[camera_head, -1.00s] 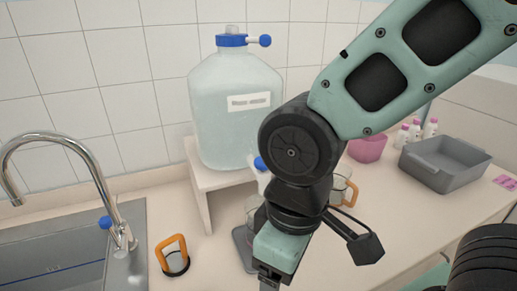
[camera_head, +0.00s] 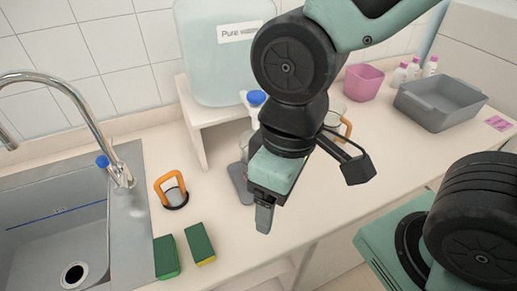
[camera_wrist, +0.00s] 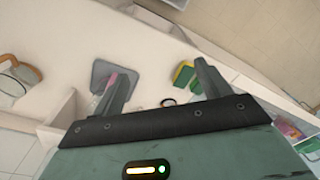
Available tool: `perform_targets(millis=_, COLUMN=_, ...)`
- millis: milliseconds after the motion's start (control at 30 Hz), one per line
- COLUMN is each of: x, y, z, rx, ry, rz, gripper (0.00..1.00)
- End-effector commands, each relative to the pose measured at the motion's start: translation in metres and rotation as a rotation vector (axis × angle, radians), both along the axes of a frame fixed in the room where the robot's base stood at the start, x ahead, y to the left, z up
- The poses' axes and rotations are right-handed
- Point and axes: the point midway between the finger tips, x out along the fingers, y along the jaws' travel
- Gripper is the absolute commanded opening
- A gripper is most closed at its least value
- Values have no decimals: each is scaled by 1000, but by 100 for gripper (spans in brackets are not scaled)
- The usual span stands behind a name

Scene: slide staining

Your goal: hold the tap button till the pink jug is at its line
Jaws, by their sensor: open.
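The tap's blue button (camera_head: 256,97) shows in the head view on the large water bottle (camera_head: 208,55), just left of my arm. A clear jug (camera_head: 243,143) stands below the tap on a grey pad (camera_head: 240,185), mostly hidden behind my gripper. Its level and line cannot be made out. In the wrist view a pink patch (camera_wrist: 110,81) shows on the grey pad (camera_wrist: 99,70), partly behind the left finger; I cannot tell if it belongs to the pink jug. My gripper (camera_head: 263,218) is open and empty, pointing down in front of the pad; its parted fingers show in the wrist view (camera_wrist: 163,82).
A jug with an orange handle (camera_head: 345,127) stands right of my wrist. Another orange-handled item (camera_head: 172,190) stands near the sink (camera_head: 128,215). Two green sponges (camera_head: 200,243) lie at the front. A pink container (camera_head: 363,82) and grey tub (camera_head: 440,103) stand at the right.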

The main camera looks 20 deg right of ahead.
Motion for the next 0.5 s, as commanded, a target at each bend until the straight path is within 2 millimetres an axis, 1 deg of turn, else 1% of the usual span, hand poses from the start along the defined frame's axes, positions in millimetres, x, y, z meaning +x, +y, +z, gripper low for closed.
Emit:
perform_targets(millis=200, x=0, y=0, z=0, rx=0, ry=0, rz=0, gripper=76)
perform_targets(millis=267, x=0, y=0, z=0, rx=0, ry=0, rz=-2, gripper=60)
perform_targets(millis=300, x=1, y=1, z=1, rx=1, ry=1, rz=-11, gripper=49)
perform_targets(millis=367, x=5, y=2, z=4, rx=2, ry=3, rz=-39, gripper=32)
perform_targets(millis=400, x=9, y=3, z=7, rx=2, ry=6, rz=-73, gripper=21)
perform_targets(millis=467, x=17, y=6, z=13, rx=5, ry=9, rz=-146, gripper=4)
perform_targets(millis=500, x=25, y=8, z=19, rx=6, ry=15, rz=-210, gripper=0)
